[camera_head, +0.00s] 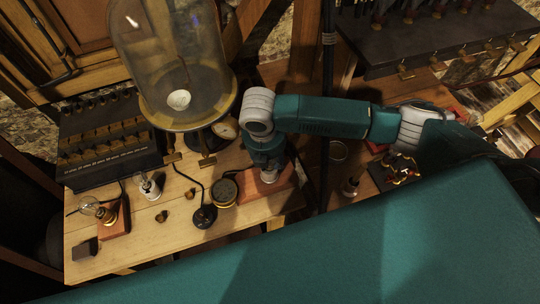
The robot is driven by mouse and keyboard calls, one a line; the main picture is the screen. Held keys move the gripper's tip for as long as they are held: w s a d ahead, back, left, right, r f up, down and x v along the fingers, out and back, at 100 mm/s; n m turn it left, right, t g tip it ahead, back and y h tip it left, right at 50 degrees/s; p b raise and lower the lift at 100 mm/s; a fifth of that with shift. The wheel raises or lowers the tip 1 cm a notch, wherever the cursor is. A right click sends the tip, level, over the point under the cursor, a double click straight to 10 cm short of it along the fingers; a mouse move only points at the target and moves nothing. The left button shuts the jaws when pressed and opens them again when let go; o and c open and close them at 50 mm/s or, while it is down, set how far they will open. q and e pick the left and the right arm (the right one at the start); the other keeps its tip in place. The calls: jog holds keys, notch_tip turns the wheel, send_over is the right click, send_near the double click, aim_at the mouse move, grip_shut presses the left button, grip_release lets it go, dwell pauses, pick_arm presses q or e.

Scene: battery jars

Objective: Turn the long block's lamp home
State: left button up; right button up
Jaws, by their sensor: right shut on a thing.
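The long block (285,183) is a reddish wooden slab lying on the pale wooden table. My right gripper (268,170) reaches down over the middle of it. It is shut on a lamp at the block, which is mostly hidden by the fingers; only a pale bit shows beneath them. I cannot tell how far the lamp is seated. A round dark dial with a brass rim (223,192) sits at the block's left end. My left gripper is not in view.
A glass dome (175,60) stands behind, with a black switchboard (108,140) to its left. A shorter block (117,220) with a clear bulb (90,206), a white-based lamp (148,186), a black round piece (205,216) and a dark cube (85,250) occupy the left table.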

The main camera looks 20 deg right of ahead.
jog(key=shift+s+r+m+p, duration=0.1)
jog(key=shift+m+p, duration=0.85)
jog(key=shift+m, duration=0.15)
jog(key=shift+m+g, duration=0.3)
jog(key=shift+m, duration=0.4)
jog(key=m, duration=0.2)
jog(key=shift+a+m, duration=0.1)
jog(key=shift+m, duration=0.2)
jog(key=m+g, duration=0.1)
jog(key=m, duration=0.2)
jog(key=shift+m, duration=0.4)
jog(key=o, duration=1.5)
jog(key=r, duration=0.4)
jog(key=a+r, duration=0.1)
jog(key=r, duration=0.6)
jog(key=shift+a+r, duration=0.3)
jog(key=shift+a, duration=0.05)
